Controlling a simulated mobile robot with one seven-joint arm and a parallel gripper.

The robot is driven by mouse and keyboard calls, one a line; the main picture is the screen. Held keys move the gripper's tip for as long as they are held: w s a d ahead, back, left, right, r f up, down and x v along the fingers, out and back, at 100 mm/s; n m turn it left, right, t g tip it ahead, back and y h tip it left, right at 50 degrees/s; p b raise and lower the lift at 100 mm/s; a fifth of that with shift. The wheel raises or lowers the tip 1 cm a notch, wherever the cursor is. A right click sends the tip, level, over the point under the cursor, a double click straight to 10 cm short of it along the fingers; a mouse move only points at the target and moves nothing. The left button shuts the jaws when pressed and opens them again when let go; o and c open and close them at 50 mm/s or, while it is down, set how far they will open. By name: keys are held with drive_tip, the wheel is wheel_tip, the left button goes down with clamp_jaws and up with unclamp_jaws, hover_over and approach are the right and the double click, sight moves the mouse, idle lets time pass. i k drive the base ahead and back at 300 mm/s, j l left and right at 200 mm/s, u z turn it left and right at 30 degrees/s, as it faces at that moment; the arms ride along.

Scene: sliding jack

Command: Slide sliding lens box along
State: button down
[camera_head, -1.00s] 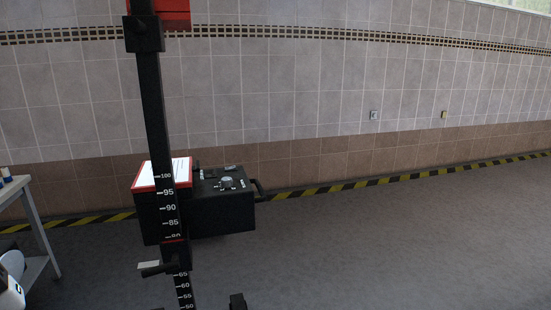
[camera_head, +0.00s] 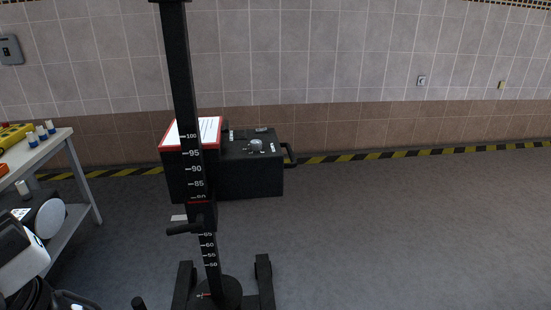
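The sliding lens box (camera_head: 250,176) is a black box mounted on a black upright column (camera_head: 183,90) marked with a white number scale. A white sheet with a red border lies on its top left, and a knob and small controls sit on its top right. A black handle (camera_head: 290,155) sticks out from its right side. A small lever (camera_head: 184,229) shows on the column below the box. The column stands on a black base with legs (camera_head: 265,283) on the floor.
A light table (camera_head: 50,150) with a yellow device (camera_head: 14,136), several small bottles and a lower shelf stands at the left. The tiled wall is behind. The floor to the right is clear.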

sight(234, 171)
drive_tip(key=i+l+u, duration=0.3)
drive_tip(key=l, duration=0.3)
drive_tip(key=i+l+u, duration=0.15)
drive_tip(key=i+l, duration=0.15)
drive_tip(key=i+l+u, duration=0.15)
drive_tip(key=l, duration=0.2)
drive_tip(key=i+l+u, duration=0.15)
drive_tip(key=l, duration=0.2)
drive_tip(key=i+l+u, duration=0.15)
drive_tip(key=l, duration=0.25)
drive_tip(key=i+l+z, duration=0.2)
drive_tip(key=l+z, duration=0.25)
